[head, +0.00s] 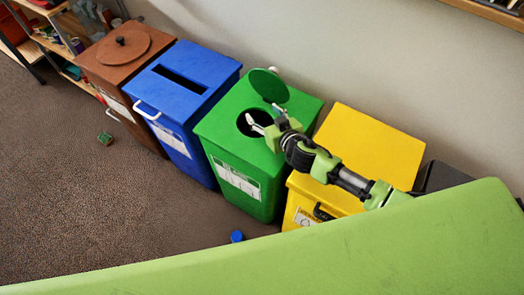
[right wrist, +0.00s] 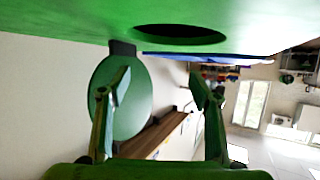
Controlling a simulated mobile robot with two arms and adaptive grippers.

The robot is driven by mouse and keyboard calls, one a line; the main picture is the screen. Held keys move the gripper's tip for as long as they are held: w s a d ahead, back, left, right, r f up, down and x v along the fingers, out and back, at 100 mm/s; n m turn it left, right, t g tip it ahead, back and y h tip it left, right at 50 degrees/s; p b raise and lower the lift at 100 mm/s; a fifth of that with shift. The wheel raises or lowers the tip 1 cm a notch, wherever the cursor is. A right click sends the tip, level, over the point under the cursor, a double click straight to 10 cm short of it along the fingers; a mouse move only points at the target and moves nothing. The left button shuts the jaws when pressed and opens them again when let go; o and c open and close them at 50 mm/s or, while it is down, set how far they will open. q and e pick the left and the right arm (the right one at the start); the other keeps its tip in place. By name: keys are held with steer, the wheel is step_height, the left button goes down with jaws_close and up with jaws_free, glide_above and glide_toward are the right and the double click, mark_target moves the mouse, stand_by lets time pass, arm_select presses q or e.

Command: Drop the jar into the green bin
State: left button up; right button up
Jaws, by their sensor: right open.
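The green bin (head: 228,147) stands between the blue and yellow bins, with a round hole in its top and its round flap (head: 268,85) raised behind the hole. In the right wrist view, the bin's top (right wrist: 75,22) and dark hole (right wrist: 180,34) show at the upper edge, and the flap (right wrist: 118,105) shows behind a finger. My right gripper (head: 268,119) is at the hole's right side, open, with nothing between its fingers; they also show in the right wrist view (right wrist: 160,82). I cannot make out a jar; the inside of the bin is hidden. My left gripper is out of view.
A blue bin (head: 182,90) and a brown bin (head: 120,65) stand left of the green one. A yellow bin (head: 365,140) stands right. A small green object (head: 105,138) and a blue cap-like object (head: 237,236) lie on the carpet. The left floor is mostly clear.

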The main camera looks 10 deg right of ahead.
steer(key=shift+v, duration=2.8)
steer(key=shift+f, duration=0.1)
